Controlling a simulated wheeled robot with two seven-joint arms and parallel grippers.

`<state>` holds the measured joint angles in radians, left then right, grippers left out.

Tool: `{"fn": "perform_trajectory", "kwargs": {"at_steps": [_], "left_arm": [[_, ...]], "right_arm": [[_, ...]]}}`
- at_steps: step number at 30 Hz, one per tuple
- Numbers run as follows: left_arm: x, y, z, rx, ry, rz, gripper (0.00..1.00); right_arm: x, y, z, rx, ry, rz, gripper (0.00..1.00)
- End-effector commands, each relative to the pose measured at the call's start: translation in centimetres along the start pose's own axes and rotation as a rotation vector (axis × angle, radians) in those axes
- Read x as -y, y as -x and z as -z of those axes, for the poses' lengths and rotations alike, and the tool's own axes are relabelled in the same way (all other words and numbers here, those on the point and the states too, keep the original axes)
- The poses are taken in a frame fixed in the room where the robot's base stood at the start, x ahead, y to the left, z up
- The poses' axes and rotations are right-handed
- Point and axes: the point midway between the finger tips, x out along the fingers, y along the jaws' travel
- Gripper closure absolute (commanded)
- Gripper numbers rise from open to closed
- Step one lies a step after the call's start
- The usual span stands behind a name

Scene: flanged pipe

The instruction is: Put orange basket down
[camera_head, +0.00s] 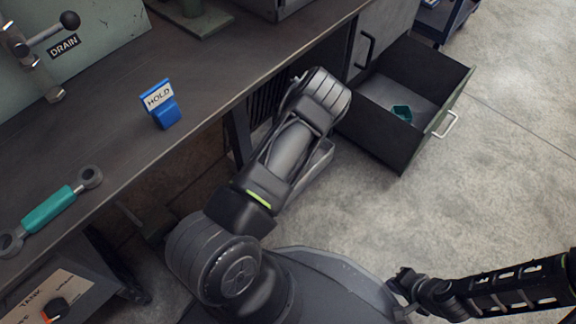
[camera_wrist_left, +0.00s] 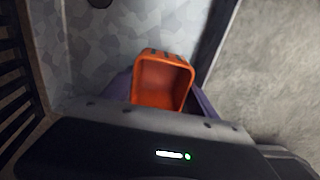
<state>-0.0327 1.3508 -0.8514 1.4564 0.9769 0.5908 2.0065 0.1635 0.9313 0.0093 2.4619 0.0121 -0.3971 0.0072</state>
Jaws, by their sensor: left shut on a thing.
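The orange basket (camera_wrist_left: 163,82) shows in the left wrist view as a small open-topped box. My left gripper (camera_wrist_left: 160,100) is shut on it, with its purplish fingers on either side of the basket. A grey patterned surface lies behind the basket; I cannot tell whether the basket touches it. In the head view my left arm reaches up the middle, and its gripper and the basket are hidden. My right gripper (camera_head: 407,286) is at the lower right over the floor, away from the bench; its jaws are too small to read.
An open dark drawer (camera_head: 390,146) with a small teal item (camera_head: 401,112) inside stands out at the upper right. The floor (camera_head: 510,170) at right is clear.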

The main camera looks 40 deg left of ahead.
Motion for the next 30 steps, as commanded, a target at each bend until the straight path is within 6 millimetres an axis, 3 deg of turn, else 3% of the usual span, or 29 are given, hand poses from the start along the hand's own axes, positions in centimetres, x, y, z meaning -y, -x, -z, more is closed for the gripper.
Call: {"fn": "perform_trajectory", "kwargs": {"at_steps": [8, 21, 22, 30], "left_arm": [[0.0, -3.6, 0.0, -0.001, -0.001, 0.000, 0.73], [0.0, -4.2, 0.0, 0.000, 0.000, 0.000, 0.73], [0.0, -4.0, 0.0, 0.000, 0.000, 0.000, 0.30], [0.0, -4.0, 0.0, 0.000, 0.000, 0.000, 0.11]], "right_arm": [[-0.6, -1.6, 0.1, -0.002, -0.002, 0.003, 1.00], [-0.7, -1.9, 0.2, -0.002, -0.002, 0.004, 1.00], [-0.7, -1.7, 0.2, -0.001, -0.002, 0.004, 1.00], [-0.6, -1.7, 0.2, -0.001, -0.002, 0.004, 1.00]]}}
